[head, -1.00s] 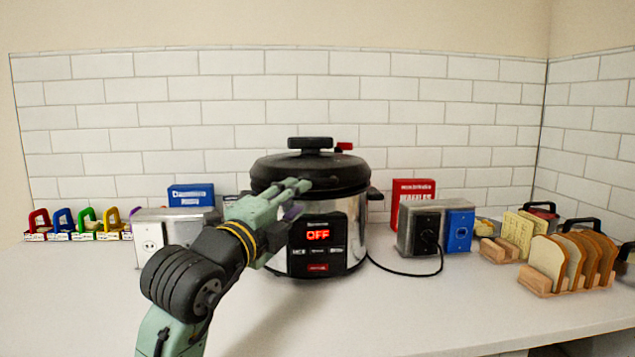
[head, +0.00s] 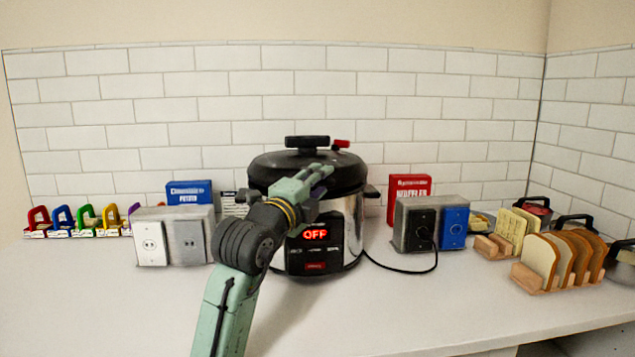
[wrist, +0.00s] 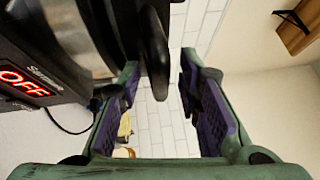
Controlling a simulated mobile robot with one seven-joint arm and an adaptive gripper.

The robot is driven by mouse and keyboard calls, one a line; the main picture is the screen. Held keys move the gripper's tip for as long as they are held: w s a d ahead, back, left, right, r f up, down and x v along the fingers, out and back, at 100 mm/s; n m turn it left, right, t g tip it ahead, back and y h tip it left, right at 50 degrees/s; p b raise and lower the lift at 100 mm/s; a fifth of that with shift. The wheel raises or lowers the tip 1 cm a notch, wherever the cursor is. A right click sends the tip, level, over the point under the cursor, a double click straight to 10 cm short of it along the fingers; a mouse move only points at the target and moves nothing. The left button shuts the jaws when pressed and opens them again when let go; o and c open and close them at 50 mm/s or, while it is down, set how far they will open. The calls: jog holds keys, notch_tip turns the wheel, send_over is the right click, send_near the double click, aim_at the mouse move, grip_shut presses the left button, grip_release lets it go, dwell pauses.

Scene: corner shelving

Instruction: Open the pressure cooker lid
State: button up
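The pressure cooker (head: 352,225) stands on the counter by the back wall, with a steel body and a black front panel reading OFF. Its black lid (head: 270,170) is on, with a bar-shaped top handle (head: 307,141) and a small red piece (head: 341,143) behind it. My gripper (head: 325,175) is in front of the lid, below the top handle, and hides part of the rim. In the wrist view my gripper (wrist: 165,95) is open, purple pads apart. A dark part of the cooker (wrist: 155,60) reaches between the fingers; I cannot tell whether it touches them.
Outlet boxes stand left (head: 173,238) and right (head: 412,228) of the cooker, and a black cord (head: 400,270) runs to the right one. Bread slices in a wooden rack (head: 545,262) are farther right. Coloured items (head: 63,220) line the far left. The front counter is mostly clear.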

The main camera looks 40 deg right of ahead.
jog(key=shift+c, duration=0.2)
grip_shut()
dwell(0.6)
